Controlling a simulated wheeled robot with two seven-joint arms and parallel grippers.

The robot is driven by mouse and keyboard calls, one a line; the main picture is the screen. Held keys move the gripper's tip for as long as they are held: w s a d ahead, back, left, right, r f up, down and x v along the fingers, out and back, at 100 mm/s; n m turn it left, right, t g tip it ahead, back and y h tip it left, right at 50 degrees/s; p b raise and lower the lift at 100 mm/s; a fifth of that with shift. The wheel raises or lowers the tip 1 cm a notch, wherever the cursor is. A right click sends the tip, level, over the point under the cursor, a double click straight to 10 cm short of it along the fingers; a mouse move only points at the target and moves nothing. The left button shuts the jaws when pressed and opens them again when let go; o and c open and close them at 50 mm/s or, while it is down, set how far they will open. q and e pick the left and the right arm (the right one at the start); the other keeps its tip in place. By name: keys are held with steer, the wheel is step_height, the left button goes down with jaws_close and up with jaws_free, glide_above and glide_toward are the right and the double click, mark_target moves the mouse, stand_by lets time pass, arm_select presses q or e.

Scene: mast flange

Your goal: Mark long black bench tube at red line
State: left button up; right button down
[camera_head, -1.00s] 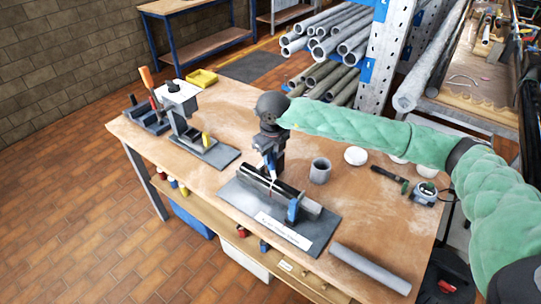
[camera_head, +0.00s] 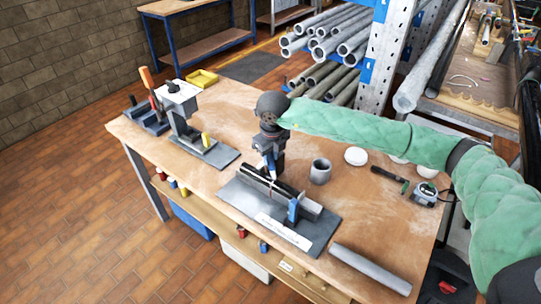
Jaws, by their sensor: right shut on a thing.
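A black tube (camera_head: 254,178) lies in a grey holding fixture with a blue clamp (camera_head: 293,211), on a dark base plate (camera_head: 238,205) with a white label. My right gripper (camera_head: 271,157) comes down over the tube from behind. It is shut on a slim white and blue marker (camera_head: 269,167), which points down at the tube. The marker's tip is at or just above the tube; I cannot tell if it touches. The red line is too small to make out clearly. My left gripper is not in view.
A grey cup (camera_head: 320,171), a white disc (camera_head: 356,156) and a tape measure (camera_head: 425,194) stand right of the fixture on the wooden bench (camera_head: 225,105). A loose grey tube (camera_head: 370,269) lies at the front. A small press (camera_head: 180,115) stands at left. Racked tubes (camera_head: 330,35) are behind.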

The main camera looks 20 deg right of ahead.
steer(key=shift+r, duration=3.45)
